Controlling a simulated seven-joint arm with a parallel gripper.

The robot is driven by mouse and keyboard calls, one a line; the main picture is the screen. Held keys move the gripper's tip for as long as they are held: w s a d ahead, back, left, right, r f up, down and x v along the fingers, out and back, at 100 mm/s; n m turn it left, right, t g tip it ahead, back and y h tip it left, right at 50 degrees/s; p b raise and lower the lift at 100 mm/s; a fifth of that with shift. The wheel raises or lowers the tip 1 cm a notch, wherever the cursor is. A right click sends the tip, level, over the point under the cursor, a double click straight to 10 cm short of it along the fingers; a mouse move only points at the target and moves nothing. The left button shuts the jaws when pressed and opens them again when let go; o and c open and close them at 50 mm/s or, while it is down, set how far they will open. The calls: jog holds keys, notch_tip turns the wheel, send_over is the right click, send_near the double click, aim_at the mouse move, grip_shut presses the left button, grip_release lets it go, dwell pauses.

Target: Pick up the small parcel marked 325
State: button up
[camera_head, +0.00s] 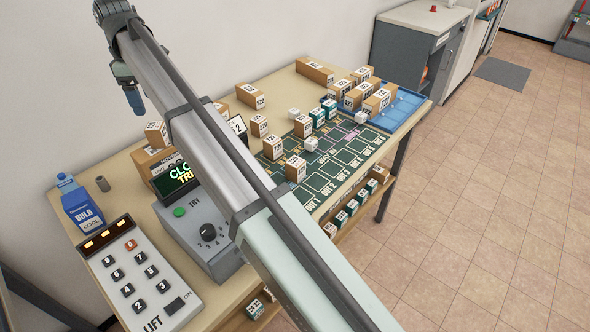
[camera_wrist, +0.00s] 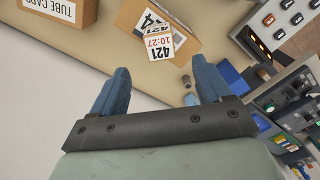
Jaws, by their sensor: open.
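My gripper (camera_head: 130,98) is at the upper left in the head view, over the far left side beyond the table. Its blue fingers also show in the wrist view (camera_wrist: 160,88), spread apart with nothing between them. Several small brown parcels stand on the table, including one near the back (camera_head: 250,96), one on the board (camera_head: 296,168) and another beside it (camera_head: 273,147). Their labels are too small to read in the head view, so I cannot tell which is marked 325. In the wrist view a brown parcel with a label reading 421 (camera_wrist: 150,22) lies beyond the fingers.
A blue tray (camera_head: 412,108) borders grouped parcels at the table's far right. A green board (camera_head: 340,165) covers the middle. A keypad box (camera_head: 140,275), a grey dial box (camera_head: 205,232) and a blue bulb carton (camera_head: 82,208) stand at the left. My arm hides part of the table.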

jog(key=w+d+f+m, duration=0.15)
jog(key=w+d, duration=0.25)
jog(key=d, duration=0.8)
jog(key=w+d+f+m, duration=0.1)
jog(key=w+d+m, duration=0.15)
jog(key=d, duration=1.05)
jog(key=n, duration=1.4)
send_near(295, 161)
jog(key=shift+f, duration=5.45)
jog(key=shift+c, duration=0.3)
